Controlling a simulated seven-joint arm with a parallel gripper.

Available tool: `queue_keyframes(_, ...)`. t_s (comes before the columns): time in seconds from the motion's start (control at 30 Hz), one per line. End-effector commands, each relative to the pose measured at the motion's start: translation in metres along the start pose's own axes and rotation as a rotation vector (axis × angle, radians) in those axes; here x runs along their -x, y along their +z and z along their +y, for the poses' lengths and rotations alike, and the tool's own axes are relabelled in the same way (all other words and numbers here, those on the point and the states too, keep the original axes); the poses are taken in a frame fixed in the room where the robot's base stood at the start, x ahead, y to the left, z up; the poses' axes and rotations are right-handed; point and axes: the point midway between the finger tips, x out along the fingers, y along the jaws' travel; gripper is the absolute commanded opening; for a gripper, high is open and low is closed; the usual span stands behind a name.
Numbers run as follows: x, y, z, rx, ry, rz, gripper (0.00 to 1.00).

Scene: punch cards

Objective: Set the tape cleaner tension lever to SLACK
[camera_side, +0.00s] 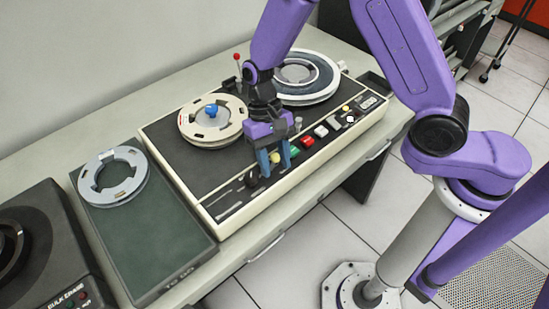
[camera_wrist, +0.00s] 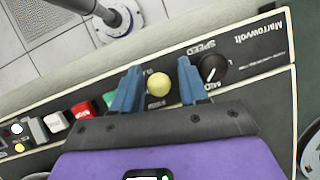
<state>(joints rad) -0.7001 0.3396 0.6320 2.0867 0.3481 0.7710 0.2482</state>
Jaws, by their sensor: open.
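No lettering reading SLACK is legible, so I cannot tell for sure which control is the tension lever. A thin lever with a red ball top (camera_side: 237,58) stands at the back of the tape machine (camera_side: 190,188), behind the cream reel. My gripper (camera_side: 275,165) is open and points down over the front control strip. A pale yellow round knob (camera_wrist: 159,84) lies between its blue fingertips in the wrist view, with gaps on both sides. It is partly visible in the side view (camera_side: 275,157).
A black SPEED knob (camera_wrist: 212,68) is close beside one finger. Green (camera_wrist: 111,100), red (camera_wrist: 82,110) and white (camera_wrist: 57,122) buttons line the other side. A cream reel (camera_side: 211,122) and a grey reel (camera_side: 296,76) sit behind. A green case with a loose reel (camera_side: 113,177) stands left.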

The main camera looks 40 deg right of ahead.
Motion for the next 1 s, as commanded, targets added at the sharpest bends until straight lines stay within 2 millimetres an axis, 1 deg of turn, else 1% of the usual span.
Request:
queue_keyframes(0.03,0.0001,0.0,0.0,0.0,0.0,0.0,0.43)
queue_keyframes(0.07,0.0002,0.0,0.0,0.0,0.0,0.0,0.37)
queue_keyframes(0.1,0.0002,0.0,0.0,0.0,0.0,0.0,0.24)
queue_keyframes(0.17,0.0003,-0.0001,0.0,0.0,0.0,0.0,0.04)
queue_keyframes(0.2,0.0003,-0.0001,-0.0001,0.0,0.0,0.0,0.0)
queue_keyframes(0.37,0.0,0.0007,0.0001,0.001,-0.001,0.009,0.0)
queue_keyframes(0.67,-0.0026,0.0039,0.0009,0.013,-0.018,0.11,0.0)
queue_keyframes(0.97,-0.0028,0.0031,0.0012,0.013,-0.019,0.118,0.0)
queue_keyframes(1.0,-0.0028,0.0031,0.0012,0.013,-0.019,0.118,0.29)
